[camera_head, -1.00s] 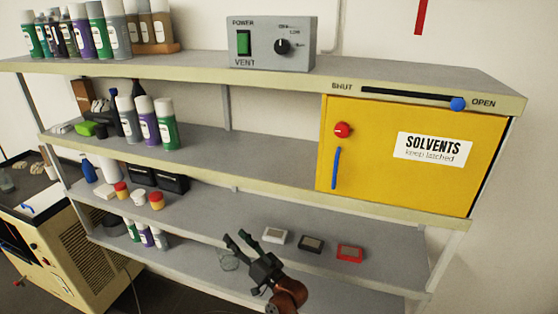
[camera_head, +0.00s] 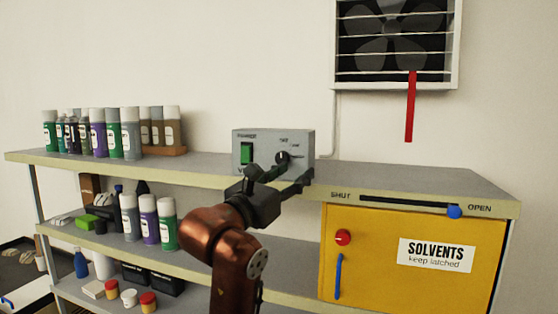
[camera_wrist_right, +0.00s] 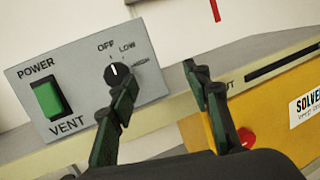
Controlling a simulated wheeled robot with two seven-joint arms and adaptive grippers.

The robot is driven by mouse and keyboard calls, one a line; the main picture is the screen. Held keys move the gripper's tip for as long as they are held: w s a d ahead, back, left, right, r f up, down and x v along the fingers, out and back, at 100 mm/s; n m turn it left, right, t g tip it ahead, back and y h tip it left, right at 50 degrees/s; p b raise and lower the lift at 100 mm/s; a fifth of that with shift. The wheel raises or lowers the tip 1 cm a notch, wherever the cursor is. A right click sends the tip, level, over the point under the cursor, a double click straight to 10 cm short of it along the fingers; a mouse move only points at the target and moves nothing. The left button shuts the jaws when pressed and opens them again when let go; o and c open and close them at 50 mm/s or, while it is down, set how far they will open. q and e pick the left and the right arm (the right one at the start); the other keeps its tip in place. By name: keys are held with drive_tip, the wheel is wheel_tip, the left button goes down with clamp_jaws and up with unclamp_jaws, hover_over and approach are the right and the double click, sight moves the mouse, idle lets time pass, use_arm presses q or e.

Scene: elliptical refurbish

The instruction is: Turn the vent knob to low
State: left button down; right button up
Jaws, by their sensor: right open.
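The grey vent box (camera_head: 242,137) stands on the top shelf with a green power switch and a black vent knob (camera_head: 283,157). In the right wrist view the knob (camera_wrist_right: 115,72) has a white mark pointing roughly up; OFF and LOW are printed above it, and another label at its right is unclear. My right gripper (camera_head: 279,177) is in front of the box, just below the knob. In the right wrist view its fingers (camera_wrist_right: 158,78) are apart; the left one overlaps the knob's lower edge, and contact is unclear. My left gripper is out of view.
A wall fan (camera_head: 395,35) with a red strip hangs above right. Spray cans (camera_head: 98,133) stand at left on the top shelf. A yellow solvents cabinet (camera_head: 375,270) is below right, with a blue slider knob (camera_head: 454,211) near OPEN. The top shelf right of the box is clear.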

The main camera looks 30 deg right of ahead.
sight(281, 159)
drive_tip(key=a+r+n+t+y, duration=0.2)
drive_tip(key=a+t+y, duration=0.15)
drive_tip(key=a, duration=0.25)
drive_tip(key=shift+y, duration=0.55)
drive_tip(key=p+x, duration=0.1)
drive_tip(key=x, duration=0.2)
drive_tip(key=p+x, duration=0.2)
drive_tip(key=x, duration=0.2)
drive_tip(key=shift+w+r, duration=0.2)
drive_tip(key=shift+w, duration=0.15)
drive_tip(key=shift+w+d, duration=0.25)
drive_tip(key=shift+d, duration=0.05)
drive_tip(key=shift+f, duration=0.1)
drive_tip(key=c, duration=1.1)
